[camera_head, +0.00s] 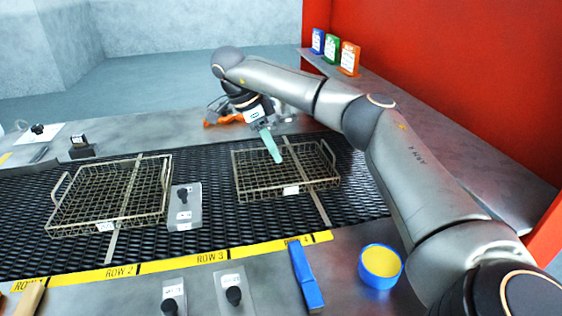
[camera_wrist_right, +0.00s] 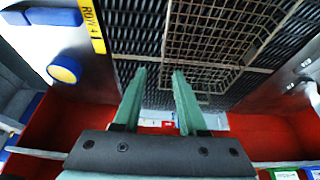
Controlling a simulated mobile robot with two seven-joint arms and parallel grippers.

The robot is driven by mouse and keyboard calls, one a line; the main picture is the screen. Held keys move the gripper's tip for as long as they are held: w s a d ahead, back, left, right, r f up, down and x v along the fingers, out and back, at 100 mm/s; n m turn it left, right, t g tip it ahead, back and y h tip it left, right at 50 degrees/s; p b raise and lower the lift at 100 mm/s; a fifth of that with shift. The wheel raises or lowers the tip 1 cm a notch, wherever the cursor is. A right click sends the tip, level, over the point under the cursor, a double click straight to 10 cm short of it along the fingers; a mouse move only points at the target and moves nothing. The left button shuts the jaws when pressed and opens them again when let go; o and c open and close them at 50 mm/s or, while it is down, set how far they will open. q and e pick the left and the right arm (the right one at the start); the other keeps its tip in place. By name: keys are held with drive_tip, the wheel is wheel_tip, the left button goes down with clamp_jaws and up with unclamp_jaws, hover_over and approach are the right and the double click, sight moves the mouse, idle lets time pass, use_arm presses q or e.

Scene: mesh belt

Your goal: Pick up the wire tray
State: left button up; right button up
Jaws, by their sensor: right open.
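Two wire trays lie on the black mesh belt (camera_head: 215,165). One wire tray (camera_head: 88,195) is at the left, and the other wire tray (camera_head: 262,190) is at the middle right of the head view. My right gripper (camera_head: 276,160) has pale green fingers pointing down over the far side of the right-hand tray. In the wrist view, the right gripper (camera_wrist_right: 159,71) shows its two fingers apart with nothing between them. A wire tray (camera_wrist_right: 212,40) lies beyond the fingertips, towards the upper right. Whether a finger touches it I cannot tell. My left gripper is not in view.
A clear block with a black knob (camera_head: 183,206) sits between the trays. A yellow row strip (camera_head: 170,262) runs along the near belt edge. A blue bar (camera_head: 306,275) and a blue-and-yellow round pot (camera_head: 380,266) are in front. An orange item (camera_head: 224,119) lies behind the belt.

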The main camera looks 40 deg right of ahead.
sight(289, 182)
drive_tip(key=x, duration=0.6)
drive_tip(key=shift+w+d, duration=0.25)
drive_tip(key=shift+d, duration=0.05)
drive_tip(key=x, duration=0.6)
drive_tip(key=shift+w+a+f, duration=0.1)
drive_tip(key=shift+f, duration=0.15)
clamp_jaws()
idle(0.9)
